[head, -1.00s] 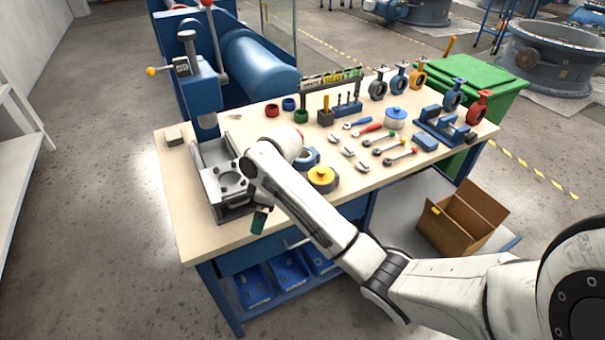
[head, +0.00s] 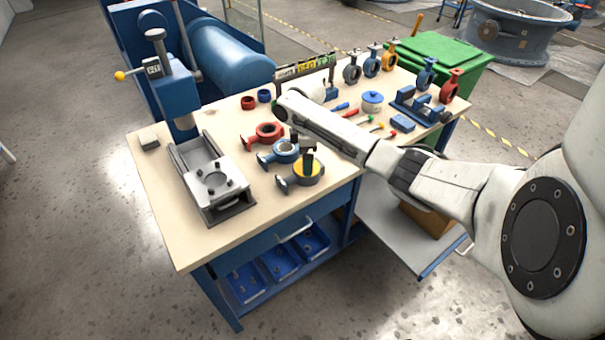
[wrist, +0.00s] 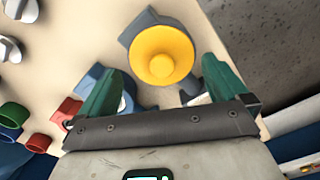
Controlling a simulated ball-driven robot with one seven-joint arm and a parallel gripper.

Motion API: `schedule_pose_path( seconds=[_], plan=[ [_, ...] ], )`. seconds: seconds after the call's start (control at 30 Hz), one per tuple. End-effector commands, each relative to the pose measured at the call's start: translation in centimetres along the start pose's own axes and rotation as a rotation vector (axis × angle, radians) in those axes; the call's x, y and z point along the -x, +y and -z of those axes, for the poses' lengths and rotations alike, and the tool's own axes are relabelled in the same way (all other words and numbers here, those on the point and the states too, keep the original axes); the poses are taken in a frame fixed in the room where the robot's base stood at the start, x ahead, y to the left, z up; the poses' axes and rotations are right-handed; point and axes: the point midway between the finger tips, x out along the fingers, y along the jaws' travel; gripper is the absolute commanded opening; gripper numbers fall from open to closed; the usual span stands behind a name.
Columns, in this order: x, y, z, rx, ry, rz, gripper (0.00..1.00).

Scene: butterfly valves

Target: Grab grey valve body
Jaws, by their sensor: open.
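A grey valve body (head: 286,184) lies flat near the front edge of the workbench, with a yellow round part on top. In the wrist view the same grey body (wrist: 137,26) shows around the yellow part (wrist: 161,56). My gripper (head: 306,157) is just above it in the head view, partly hidden by my arm. In the wrist view my gripper (wrist: 152,66) is open, its green fingers on either side of the lower part of the yellow disc, with nothing between them gripped. Whether the fingers touch the body cannot be told.
A blue valve body (head: 285,151) and a red one (head: 265,133) lie close behind the grey one. A grey fixture (head: 211,180) stands at left beside the blue press (head: 172,95). Another grey valve (head: 352,73) stands at the back.

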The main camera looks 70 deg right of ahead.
Motion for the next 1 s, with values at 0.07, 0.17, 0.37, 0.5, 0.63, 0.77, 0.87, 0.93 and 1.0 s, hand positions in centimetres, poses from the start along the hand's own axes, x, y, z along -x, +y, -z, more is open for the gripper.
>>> schedule_pose_path(
  seconds=[0.07,0.17,0.37,0.5,0.63,0.77,0.87,0.93,1.0],
  plan=[
    [-0.5,-0.1,-0.1,0.0,-0.002,0.002,1.0],
    [-1.8,-0.2,-0.2,0.0,-0.004,0.002,1.0],
    [-4.5,-0.2,-0.1,0.0,-0.002,0.001,1.0],
    [-5.2,-0.2,-0.1,0.0,-0.001,-0.001,1.0],
    [-5.2,-0.2,-0.1,0.0,0.0,-0.001,1.0],
    [-5.2,-0.2,-0.1,0.0,0.0,-0.001,0.93],
    [-5.2,-0.2,-0.1,0.0,0.0,-0.001,0.84],
    [-5.2,-0.2,-0.1,0.0,0.0,-0.001,0.77],
    [-5.2,-0.2,-0.1,0.0,0.0,-0.001,0.7]
  ],
)
